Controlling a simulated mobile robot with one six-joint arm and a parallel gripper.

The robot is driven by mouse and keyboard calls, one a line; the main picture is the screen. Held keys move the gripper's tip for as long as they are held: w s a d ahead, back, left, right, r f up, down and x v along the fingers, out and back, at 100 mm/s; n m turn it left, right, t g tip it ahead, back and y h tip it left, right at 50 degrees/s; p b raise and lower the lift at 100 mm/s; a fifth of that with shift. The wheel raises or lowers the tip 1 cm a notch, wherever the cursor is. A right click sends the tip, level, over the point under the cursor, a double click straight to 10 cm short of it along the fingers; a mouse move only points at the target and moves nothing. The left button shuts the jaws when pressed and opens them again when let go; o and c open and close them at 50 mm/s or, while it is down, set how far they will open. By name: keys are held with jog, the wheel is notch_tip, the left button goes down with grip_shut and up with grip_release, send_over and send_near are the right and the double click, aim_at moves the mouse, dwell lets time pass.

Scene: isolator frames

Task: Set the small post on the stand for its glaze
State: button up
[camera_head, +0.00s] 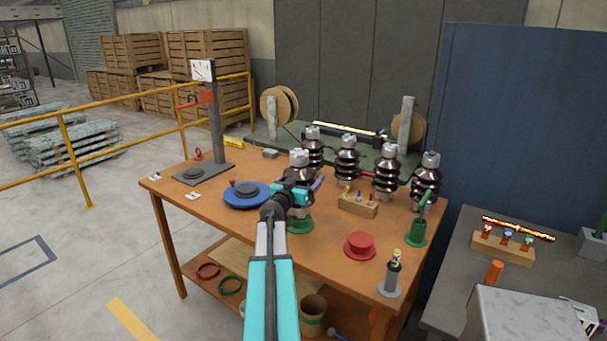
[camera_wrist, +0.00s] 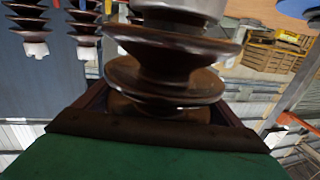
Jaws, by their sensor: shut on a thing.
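My gripper (camera_head: 297,192) is shut on a dark brown ribbed post with a pale grey cap (camera_head: 299,158). The post is upright in the head view, over the left-middle of the bench. The wrist view shows its glossy brown ribs (camera_wrist: 165,85) close up between the jaws. A green stand (camera_head: 300,225) shows directly below the gripper in the head view. The arm and gripper hide the post's lower end, so I cannot tell whether it touches the stand. A red stand (camera_head: 360,244) is empty to the right. A blue round plate (camera_head: 246,196) is to the left.
Several similar dark posts (camera_head: 386,168) stand in a row behind. A wooden block with small coloured pieces (camera_head: 358,204) is right of the gripper. A green holder (camera_head: 416,232) and a grey-based tool (camera_head: 390,280) are near the right edge.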

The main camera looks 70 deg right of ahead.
dwell(0.6)
jog(key=o, duration=1.6)
jog(key=shift+f, duration=0.35)
jog(key=o, duration=0.3)
jog(key=shift+r, duration=0.1)
jog(key=shift+a+r, duration=0.1)
jog(key=a+b, duration=0.4)
jog(key=a, duration=0.8)
jog(key=shift+w, duration=0.3)
